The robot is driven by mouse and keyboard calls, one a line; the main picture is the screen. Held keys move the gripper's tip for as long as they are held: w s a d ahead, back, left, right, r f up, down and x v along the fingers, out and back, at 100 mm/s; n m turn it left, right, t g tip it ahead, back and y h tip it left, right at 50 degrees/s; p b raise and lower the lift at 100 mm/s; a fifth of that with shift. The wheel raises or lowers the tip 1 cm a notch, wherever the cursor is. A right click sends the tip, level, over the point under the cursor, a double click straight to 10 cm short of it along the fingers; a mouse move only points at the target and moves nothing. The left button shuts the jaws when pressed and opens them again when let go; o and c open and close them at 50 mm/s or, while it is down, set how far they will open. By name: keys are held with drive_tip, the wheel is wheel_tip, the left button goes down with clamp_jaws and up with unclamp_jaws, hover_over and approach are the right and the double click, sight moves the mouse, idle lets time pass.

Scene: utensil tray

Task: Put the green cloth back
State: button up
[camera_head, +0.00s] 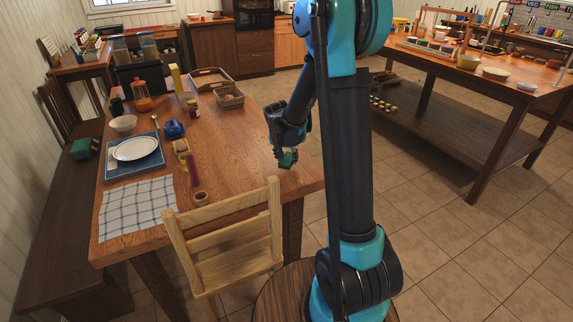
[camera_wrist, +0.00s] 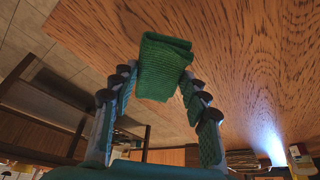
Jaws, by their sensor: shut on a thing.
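A folded green cloth (camera_head: 288,159) is in my gripper (camera_head: 284,152), near the right edge of the wooden table (camera_head: 235,140). In the wrist view the cloth (camera_wrist: 163,66) sits between the fingertips of my gripper (camera_wrist: 160,76), which is shut on it. The table top (camera_wrist: 250,60) lies beyond the cloth there, with the table edge and floor to its left. I cannot tell whether the cloth touches the table.
A wooden chair (camera_head: 228,235) stands at the table's front. A plate (camera_head: 135,148), checked cloth (camera_head: 137,207), blue pot (camera_head: 174,129), brown tray (camera_head: 209,79) and basket (camera_head: 229,97) are on the table. A green item (camera_head: 82,149) lies on the bench at left. The table's right part is clear.

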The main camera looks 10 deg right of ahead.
sight(286, 160)
drive_tip(key=shift+f, duration=1.6)
drive_tip(key=o, duration=1.1)
drive_tip(key=shift+f, duration=0.1)
drive_tip(key=v, duration=1.2)
drive_tip(key=s+d+f+n, duration=0.1)
drive_tip(key=s+d+f, duration=0.1)
drive_tip(key=s, duration=0.6)
drive_tip(key=s+d+f+n+y, duration=0.1)
drive_tip(key=s+d+f+n, duration=0.1)
drive_tip(key=s, duration=0.7)
drive_tip(key=s+d+f+n+y, duration=0.1)
drive_tip(key=s+d+f+n, duration=0.1)
drive_tip(key=s, duration=0.6)
drive_tip(key=shift+s+d+f, duration=0.2)
drive_tip(key=shift+s+f, duration=0.05)
